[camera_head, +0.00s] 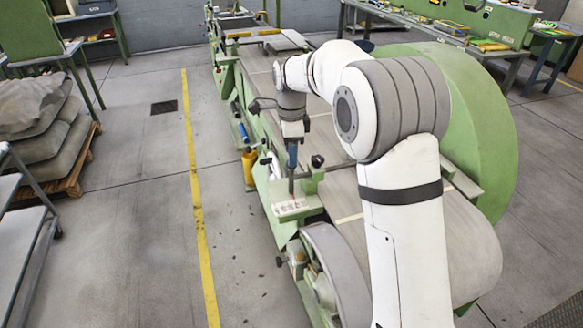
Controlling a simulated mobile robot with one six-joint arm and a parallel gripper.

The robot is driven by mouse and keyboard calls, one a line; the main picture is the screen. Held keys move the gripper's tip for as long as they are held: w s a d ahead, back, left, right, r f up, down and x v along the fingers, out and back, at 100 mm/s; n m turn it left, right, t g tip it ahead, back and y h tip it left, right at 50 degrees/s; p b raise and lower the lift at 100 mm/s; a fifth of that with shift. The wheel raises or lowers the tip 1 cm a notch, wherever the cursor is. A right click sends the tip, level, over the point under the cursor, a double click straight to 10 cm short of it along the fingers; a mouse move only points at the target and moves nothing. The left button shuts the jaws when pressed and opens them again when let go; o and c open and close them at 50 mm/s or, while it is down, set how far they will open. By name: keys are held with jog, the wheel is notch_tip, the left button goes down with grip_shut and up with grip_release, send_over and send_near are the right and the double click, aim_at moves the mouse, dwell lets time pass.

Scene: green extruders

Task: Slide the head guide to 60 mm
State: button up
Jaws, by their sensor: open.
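My gripper (292,145) points down over the near part of the green machine, at the end of my white arm. It is open. A blue part shows at its lower end; I cannot tell whether it is a fingertip or a handle between the fingers. Just below is a green bracket (312,180) with a black knob (317,160) and a thin upright post, which looks like the head guide. A pale plate (292,206) with reddish marks, perhaps the scale, lies beneath it. The marks are too small to read. I cannot tell whether my gripper touches the guide.
The green machine (262,190) runs away to the back, with a large green wheel guard (490,140) on its right. A yellow bottle (249,168) hangs on its left side. Stacked sacks (38,125) stand on a pallet at left. The floor along the yellow line (193,180) is clear.

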aim_at(291, 170)
notch_tip(291, 170, down, 7)
jog(key=shift+r+p, duration=0.1)
jog(key=shift+p, duration=0.3)
jog(key=shift+c, duration=0.4)
grip_shut()
